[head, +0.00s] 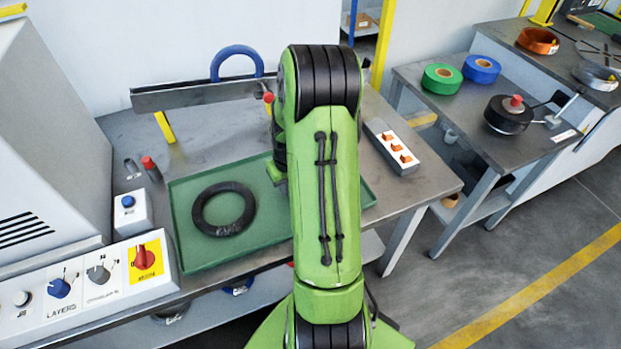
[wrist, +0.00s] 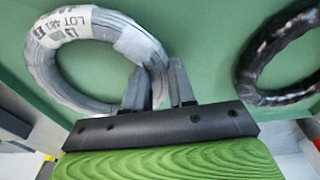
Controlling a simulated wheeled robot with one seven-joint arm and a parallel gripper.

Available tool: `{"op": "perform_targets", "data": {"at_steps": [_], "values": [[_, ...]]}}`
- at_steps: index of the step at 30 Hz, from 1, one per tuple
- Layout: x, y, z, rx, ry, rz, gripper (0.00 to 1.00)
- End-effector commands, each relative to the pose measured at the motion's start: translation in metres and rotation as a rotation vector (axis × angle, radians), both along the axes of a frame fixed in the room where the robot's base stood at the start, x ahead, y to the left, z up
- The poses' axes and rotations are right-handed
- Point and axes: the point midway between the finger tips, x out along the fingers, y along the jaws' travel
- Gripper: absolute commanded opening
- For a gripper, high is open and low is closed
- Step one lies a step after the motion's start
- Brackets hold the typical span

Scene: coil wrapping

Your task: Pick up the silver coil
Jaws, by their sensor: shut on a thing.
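The silver coil (wrist: 42,72), a grey ring with a white label reading LOT 481, shows at the upper left of the wrist view. My gripper (wrist: 160,84) has one finger on each side of the coil's lower right rim and is shut on it. I cannot tell whether the coil touches the green tray (head: 272,228) or is held above it. In the head view my green arm hides the silver coil and my fingers.
A black coil (head: 225,230) lies in the tray's left part; it also shows at the right of the wrist view (wrist: 252,72). A blue ring (head: 222,60) stands behind a metal rail (head: 190,95). A block with orange switches (head: 400,157) is right of the tray.

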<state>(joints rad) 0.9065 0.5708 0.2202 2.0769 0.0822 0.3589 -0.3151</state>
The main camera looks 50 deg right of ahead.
Motion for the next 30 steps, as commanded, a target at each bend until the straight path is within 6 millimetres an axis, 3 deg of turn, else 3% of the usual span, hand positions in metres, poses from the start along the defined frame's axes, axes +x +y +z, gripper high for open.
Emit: {"op": "perform_targets", "data": {"at_steps": [14, 24, 30], "values": [[0.001, -0.001, 0.007, -0.004, -0.003, 0.000, 0.00], [0.001, -0.001, 0.084, -0.005, -0.004, 0.000, 0.00], [0.001, 0.000, 0.102, -0.002, -0.002, 0.001, 0.00]]}}
